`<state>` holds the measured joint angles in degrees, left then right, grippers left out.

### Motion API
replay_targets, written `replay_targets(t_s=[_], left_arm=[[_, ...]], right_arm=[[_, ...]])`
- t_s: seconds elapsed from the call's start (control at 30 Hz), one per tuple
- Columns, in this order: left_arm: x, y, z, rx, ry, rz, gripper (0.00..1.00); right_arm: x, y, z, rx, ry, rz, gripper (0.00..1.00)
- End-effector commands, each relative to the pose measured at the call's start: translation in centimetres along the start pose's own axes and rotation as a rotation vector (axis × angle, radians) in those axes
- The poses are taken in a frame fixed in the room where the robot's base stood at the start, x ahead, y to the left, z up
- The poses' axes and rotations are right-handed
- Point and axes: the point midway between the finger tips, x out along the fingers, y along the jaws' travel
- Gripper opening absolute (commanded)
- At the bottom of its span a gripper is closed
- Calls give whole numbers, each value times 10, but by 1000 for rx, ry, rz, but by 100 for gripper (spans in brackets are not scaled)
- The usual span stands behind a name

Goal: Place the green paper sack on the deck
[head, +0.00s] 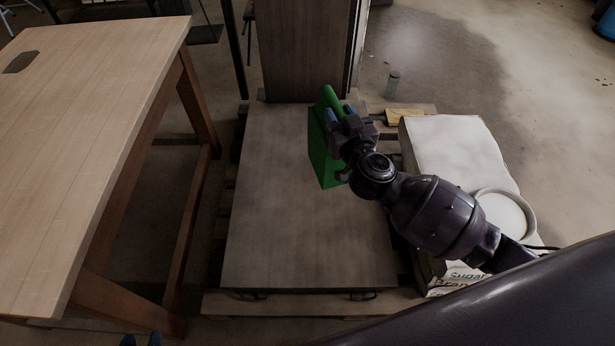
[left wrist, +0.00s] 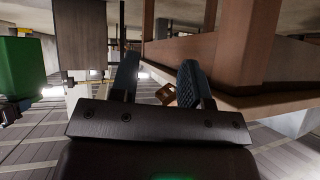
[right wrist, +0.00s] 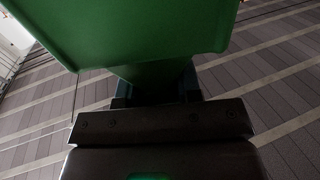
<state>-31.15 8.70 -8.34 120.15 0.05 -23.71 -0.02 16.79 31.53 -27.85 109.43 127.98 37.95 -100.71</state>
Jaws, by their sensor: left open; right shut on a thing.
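The green paper sack (head: 318,155) is over the far part of the grey-brown deck (head: 290,240) in the head view. My right gripper (head: 341,118) is shut on its upper part. In the right wrist view the sack (right wrist: 130,38) fills the space beyond the fingers (right wrist: 155,90). I cannot tell whether its base touches the deck. My left gripper (head: 142,340) shows only its blue fingertips at the bottom edge of the head view. In the left wrist view it is open and empty (left wrist: 158,82), with the sack (left wrist: 22,70) at the left edge.
A wooden table (head: 90,120) stands left of the deck. A tall dark panel (head: 305,50) rises behind the deck. A white sack (head: 455,150), a round white bowl (head: 503,215) and a sugar bag (head: 458,277) are at the right. The near half of the deck is clear.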

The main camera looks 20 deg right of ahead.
Motion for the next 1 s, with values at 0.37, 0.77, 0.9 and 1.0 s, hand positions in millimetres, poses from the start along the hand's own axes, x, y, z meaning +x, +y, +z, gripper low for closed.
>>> replay_targets(t_s=[0.37,0.77,0.9,1.0], left_arm=[[12,0,25,13,-39,6,43],[19,2,34,13,-56,11,43],[19,3,36,12,-60,11,43],[20,3,38,12,-63,11,43]], right_arm=[[86,-2,74,2,-3,-46,0],[134,-8,125,0,5,-86,0],[140,-9,132,0,6,-92,0],[142,-9,135,0,7,-94,0]])
